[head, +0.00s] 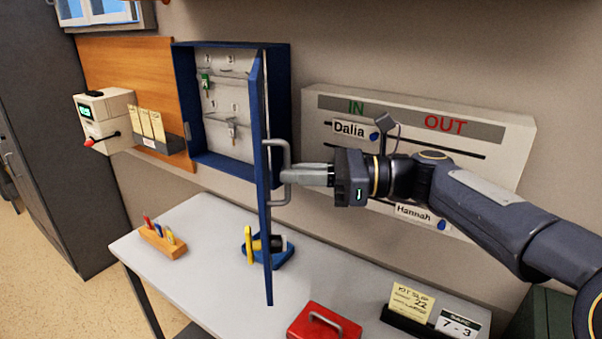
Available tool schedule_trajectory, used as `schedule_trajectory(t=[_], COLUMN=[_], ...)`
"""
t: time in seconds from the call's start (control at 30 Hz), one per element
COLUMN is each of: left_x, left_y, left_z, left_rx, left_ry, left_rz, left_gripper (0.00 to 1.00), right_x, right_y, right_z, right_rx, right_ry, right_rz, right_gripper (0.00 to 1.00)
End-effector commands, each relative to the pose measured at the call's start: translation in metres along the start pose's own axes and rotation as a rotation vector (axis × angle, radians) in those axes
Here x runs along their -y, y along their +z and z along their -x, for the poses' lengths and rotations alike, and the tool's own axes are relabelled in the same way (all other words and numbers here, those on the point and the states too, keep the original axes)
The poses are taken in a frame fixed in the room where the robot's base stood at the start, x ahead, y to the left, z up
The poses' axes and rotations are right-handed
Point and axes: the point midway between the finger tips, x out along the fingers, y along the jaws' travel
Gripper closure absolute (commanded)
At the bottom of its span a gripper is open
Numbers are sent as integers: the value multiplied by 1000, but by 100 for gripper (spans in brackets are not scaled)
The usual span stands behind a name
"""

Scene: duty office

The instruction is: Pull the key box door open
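The blue key box (182,88) hangs on the wall, with hooks and a few keys (206,82) showing inside. Its blue door (262,200) stands swung out from the box, seen nearly edge-on, hinged on the right side. A grey bar handle (284,150) sits on the door's right-facing side. My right gripper (290,173) reaches in from the right with its fingertips at the lower part of the handle. The fingers look close together at the handle bar; the exact grip is partly hidden. My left gripper is not in view.
A white IN/OUT board (520,140) is on the wall behind my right arm. The grey table (190,285) below holds a wooden pen block (160,241), a blue holder (284,257), a red box (322,324) and a card stand (405,322). A white device (112,108) is mounted left.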

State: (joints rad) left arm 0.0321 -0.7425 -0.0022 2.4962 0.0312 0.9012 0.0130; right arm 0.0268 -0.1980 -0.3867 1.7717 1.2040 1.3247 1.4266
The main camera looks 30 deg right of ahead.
Motion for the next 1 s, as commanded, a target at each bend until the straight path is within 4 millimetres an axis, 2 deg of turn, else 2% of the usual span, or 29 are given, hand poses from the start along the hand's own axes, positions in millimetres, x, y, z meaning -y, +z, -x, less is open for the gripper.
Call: schedule_trajectory(t=[0.03, 0.2, 0.87, 1.0], left_x=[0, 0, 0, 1], left_y=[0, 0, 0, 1], left_z=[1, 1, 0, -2], left_rx=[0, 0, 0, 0], left_ry=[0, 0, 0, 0], left_rz=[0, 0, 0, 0], left_gripper=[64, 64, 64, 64], right_x=[9, 9, 6, 6], right_y=[6, 5, 2, 2], right_z=[3, 3, 1, 8], right_rx=[11, 10, 5, 6], right_ry=[-37, -35, -26, -28], right_rz=[2, 3, 2, 4], right_gripper=[88, 69, 69, 69])
